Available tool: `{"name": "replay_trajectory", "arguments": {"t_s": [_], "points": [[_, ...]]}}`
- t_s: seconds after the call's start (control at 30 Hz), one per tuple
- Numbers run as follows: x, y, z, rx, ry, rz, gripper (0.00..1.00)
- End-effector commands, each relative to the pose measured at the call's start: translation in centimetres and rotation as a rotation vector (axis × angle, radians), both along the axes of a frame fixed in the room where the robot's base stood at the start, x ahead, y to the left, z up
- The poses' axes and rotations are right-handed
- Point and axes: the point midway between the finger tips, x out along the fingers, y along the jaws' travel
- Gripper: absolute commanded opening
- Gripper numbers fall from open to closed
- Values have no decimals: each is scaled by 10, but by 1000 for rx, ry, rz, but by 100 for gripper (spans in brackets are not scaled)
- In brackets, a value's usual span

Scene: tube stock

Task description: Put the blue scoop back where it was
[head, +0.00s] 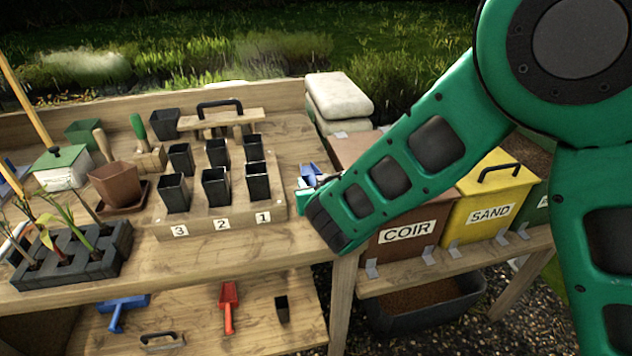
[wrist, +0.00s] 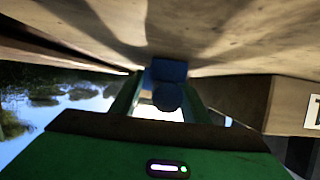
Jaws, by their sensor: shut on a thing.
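My gripper (head: 308,190) is shut on a blue thing, which I take to be the blue scoop (head: 311,171), at the right end of the bench top. In the wrist view the blue scoop (wrist: 168,88) sits between the two fingers (wrist: 165,100), its rounded dark blue end toward the camera. Most of its shape is hidden by my gripper and arm. It is close to the wooden bench top (wrist: 200,40); I cannot tell whether it touches.
A numbered wooden block (head: 222,225) with black pots stands just left of my gripper. A COIR bin (head: 405,250) and yellow SAND bin (head: 490,205) are to the right. A blue tool (head: 118,312) and red scoop (head: 229,305) lie on the lower shelf.

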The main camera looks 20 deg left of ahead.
Motion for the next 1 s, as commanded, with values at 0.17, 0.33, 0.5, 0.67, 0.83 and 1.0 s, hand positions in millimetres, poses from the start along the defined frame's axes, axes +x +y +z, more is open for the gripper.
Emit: {"name": "replay_trajectory", "arguments": {"t_s": [0.17,0.33,0.5,0.67,0.83,1.0], "points": [[0,0,0,0,0,0,64],[0,0,0,0,0,0,64],[-4,-2,1,-1,1,1,64],[-21,-13,10,0,0,2,64],[-46,-29,23,1,-2,3,64],[-68,-43,33,1,1,3,64]]}}
